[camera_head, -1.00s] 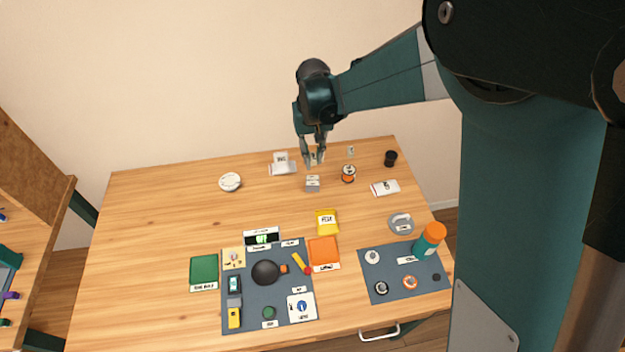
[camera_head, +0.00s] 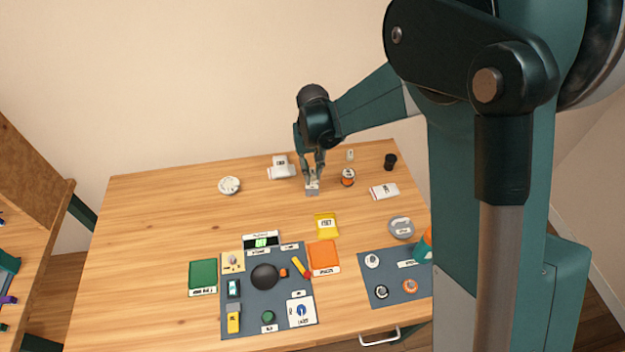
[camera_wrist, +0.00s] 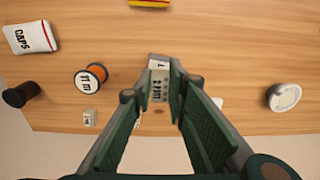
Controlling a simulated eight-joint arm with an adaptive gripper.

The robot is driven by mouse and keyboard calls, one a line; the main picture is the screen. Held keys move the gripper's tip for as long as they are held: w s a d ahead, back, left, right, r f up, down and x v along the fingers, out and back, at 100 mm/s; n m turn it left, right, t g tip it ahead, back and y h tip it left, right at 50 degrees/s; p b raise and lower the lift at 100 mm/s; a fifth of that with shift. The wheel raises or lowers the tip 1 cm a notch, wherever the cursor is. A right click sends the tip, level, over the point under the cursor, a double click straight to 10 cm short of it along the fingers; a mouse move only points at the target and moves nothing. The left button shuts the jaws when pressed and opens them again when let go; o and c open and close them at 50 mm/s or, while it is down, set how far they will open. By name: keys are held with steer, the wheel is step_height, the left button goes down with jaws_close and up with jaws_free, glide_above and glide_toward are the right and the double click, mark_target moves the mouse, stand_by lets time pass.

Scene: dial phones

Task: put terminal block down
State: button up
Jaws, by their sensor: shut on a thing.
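The terminal block (camera_wrist: 160,86) is a small pale grey block with a "2 POST" label, seen between my fingertips in the wrist view. My gripper (camera_wrist: 161,92) is shut on it. In the head view my gripper (camera_head: 314,174) points down at the back of the table. A small grey box (camera_head: 312,190) stands on the table directly under the fingertips. Its pale top (camera_wrist: 159,61) shows just beyond the terminal block in the wrist view. I cannot tell whether the block touches this box or hovers just above it.
An orange spool (camera_head: 348,177) stands close to the right of my gripper, and a white box (camera_head: 281,170) close to the left. A caps packet (camera_head: 384,191), black cup (camera_head: 390,161) and white round tin (camera_head: 229,185) lie farther off. The left table area is clear.

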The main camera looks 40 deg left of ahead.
mark_target(313, 175)
steer(key=shift+f, duration=1.85)
steer(key=shift+f, duration=0.2)
steer(key=o, duration=0.8)
steer(key=shift+c, duration=0.2)
steer(key=shift+r, duration=0.15)
step_height(313, 175, up, 12)
steer(key=shift+r, duration=0.1)
